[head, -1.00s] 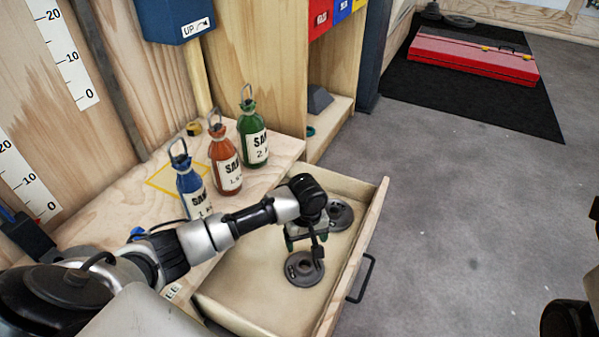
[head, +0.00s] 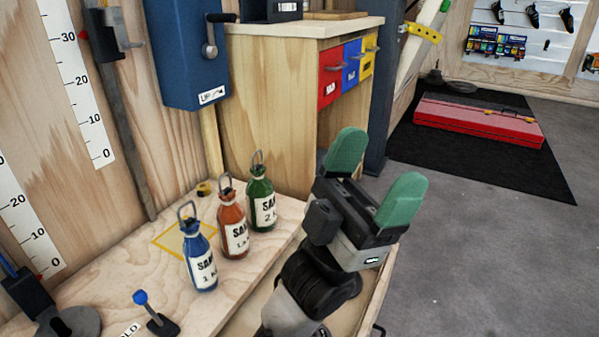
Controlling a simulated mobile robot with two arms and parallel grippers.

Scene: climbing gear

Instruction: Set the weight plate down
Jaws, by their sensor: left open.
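My left gripper (head: 374,177) is raised above the open drawer (head: 384,283), with its two green finger pads spread apart and nothing between them. No weight plate shows inside the drawer now, as my left arm and gripper cover most of it. A dark round disc (head: 82,322) is partly visible on the bench at the lower left; I cannot tell whether it is a weight plate. Another dark disc (head: 461,87) lies far back by the black mat. My right gripper is not in view.
Blue (head: 200,260), red-orange (head: 233,228) and green (head: 262,205) sand bottles stand on the wooden bench (head: 110,275) left of my arm. A blue-knobbed lever (head: 150,312) stands in front. A red case (head: 478,122) lies on the black mat. The grey floor at right is clear.

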